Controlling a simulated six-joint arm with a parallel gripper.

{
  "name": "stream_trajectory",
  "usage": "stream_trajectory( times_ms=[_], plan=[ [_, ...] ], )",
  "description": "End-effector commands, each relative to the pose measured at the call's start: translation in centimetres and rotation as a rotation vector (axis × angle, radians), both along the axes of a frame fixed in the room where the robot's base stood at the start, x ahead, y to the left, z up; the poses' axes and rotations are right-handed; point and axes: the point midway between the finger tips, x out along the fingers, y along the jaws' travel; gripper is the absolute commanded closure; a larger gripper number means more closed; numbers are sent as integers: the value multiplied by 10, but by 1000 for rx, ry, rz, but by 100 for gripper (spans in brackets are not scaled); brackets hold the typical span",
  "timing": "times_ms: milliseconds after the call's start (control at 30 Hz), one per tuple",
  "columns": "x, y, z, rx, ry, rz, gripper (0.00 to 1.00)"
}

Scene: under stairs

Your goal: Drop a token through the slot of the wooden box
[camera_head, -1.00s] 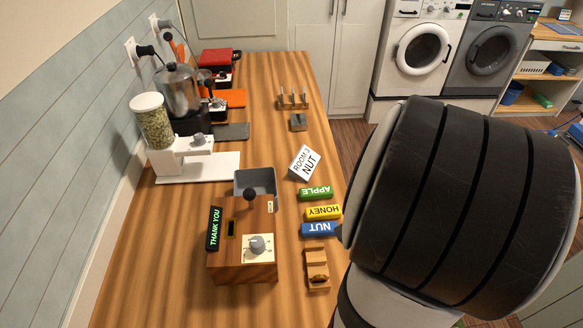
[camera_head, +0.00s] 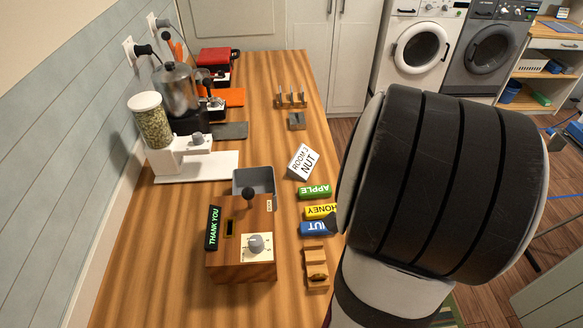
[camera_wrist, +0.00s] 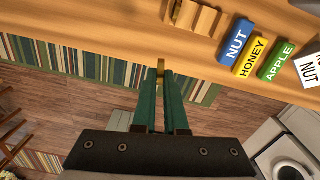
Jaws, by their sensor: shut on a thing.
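The wooden box (camera_head: 235,272) stands on the wooden counter, with a dark, yellow-edged slot (camera_head: 231,228) on its top. A black knob, a grey dial on a pale plate and a green-lettered "THANK YOU" sign are at the box. My gripper (camera_wrist: 160,72) shows in the wrist view, its green fingers shut on a small brass-coloured token (camera_wrist: 160,65) at their tips. It hangs over the floor beyond the counter's edge, apart from the box. A small wooden holder (camera_head: 317,256) sits right of the box, with a small brownish-gold piece in it. My arm hides the gripper in the head view.
Blue NUT (camera_head: 316,229), yellow HONEY (camera_head: 320,211) and green APPLE (camera_head: 315,191) blocks lie right of the box, near a "ROOM 3 NUT" card (camera_head: 303,162). A grey bin (camera_head: 255,180) adjoins the box's back. A nut dispenser (camera_head: 152,122) stands at the back left.

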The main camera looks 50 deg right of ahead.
Motion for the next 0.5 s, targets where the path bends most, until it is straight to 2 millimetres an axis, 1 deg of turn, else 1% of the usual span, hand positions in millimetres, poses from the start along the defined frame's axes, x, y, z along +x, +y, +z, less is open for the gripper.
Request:
stream_trajectory(
  times_ms=[33, 133, 167, 200, 267, 300, 367, 400, 500],
  plan=[
    [18, -2, 2, 0, 0, 89, 100],
    [60, -4, 8, 0, 1, 299, 100],
    [74, -3, 10, -1, 2, 366, 100],
    [93, 0, 13, 0, 3, 456, 100],
    [124, 7, 17, 1, 4, 600, 100],
    [145, 14, 19, 0, 3, 700, 100],
    [176, 28, 23, 0, 5, 850, 100],
    [195, 39, 26, 0, 5, 946, 100],
    [235, 67, 31, 1, 6, 1152, 100]
  ],
)
